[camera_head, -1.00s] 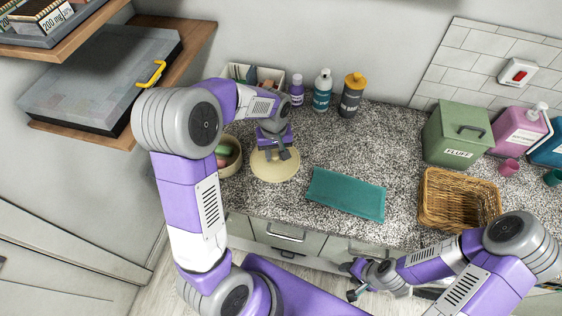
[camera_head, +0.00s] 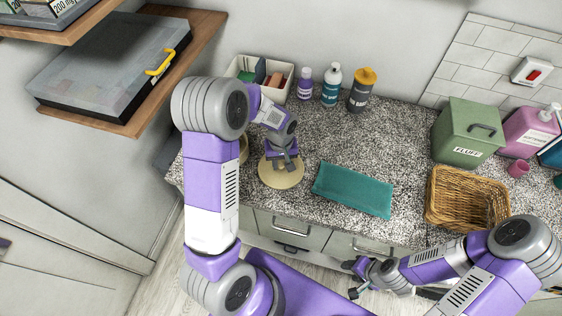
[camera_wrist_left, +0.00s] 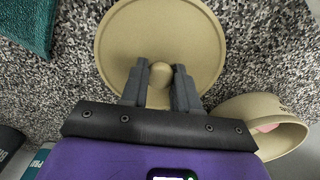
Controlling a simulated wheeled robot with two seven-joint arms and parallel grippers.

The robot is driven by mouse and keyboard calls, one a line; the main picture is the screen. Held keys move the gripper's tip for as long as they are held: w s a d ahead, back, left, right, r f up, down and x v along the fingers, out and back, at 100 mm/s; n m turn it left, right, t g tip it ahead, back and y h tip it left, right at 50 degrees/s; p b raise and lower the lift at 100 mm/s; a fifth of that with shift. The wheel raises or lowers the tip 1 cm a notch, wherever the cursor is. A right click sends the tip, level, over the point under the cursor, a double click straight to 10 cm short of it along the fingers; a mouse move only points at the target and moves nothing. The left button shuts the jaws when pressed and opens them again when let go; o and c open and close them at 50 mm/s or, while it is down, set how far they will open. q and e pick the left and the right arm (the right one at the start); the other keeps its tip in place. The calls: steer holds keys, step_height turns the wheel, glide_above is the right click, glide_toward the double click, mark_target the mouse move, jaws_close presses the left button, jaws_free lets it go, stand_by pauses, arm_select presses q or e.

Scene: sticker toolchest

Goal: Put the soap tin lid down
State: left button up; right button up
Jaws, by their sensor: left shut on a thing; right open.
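The soap tin lid (camera_head: 281,177) is a round beige disc with a small knob (camera_wrist_left: 160,74). My left gripper (camera_head: 284,164) is above it, its fingers on either side of the knob, shut on it. The left wrist view shows the lid (camera_wrist_left: 160,30) flat over the speckled counter; I cannot tell whether it touches. The beige soap tin (camera_wrist_left: 270,108), with something pink inside, is beside the lid, apart from it; my left arm hides most of it in the head view. My right gripper (camera_head: 354,279) is open and empty in front of the counter.
A folded teal cloth (camera_head: 353,189) lies right of the lid. A white box (camera_head: 283,92) and several bottles (camera_head: 331,87) stand behind. A wicker basket (camera_head: 467,218) and green canister (camera_head: 465,128) stand at right. The counter between cloth and bottles is clear.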

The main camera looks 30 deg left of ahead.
mark_target(281, 164)
arm_select(q)
steer(key=o, duration=1)
steer(key=shift+o, duration=0.2)
steer(key=shift+r+p, duration=0.25)
steer(key=shift+p, duration=0.05)
step_height(281, 164, up, 12)
steer(key=p, duration=0.1)
steer(key=shift+f, duration=0.15)
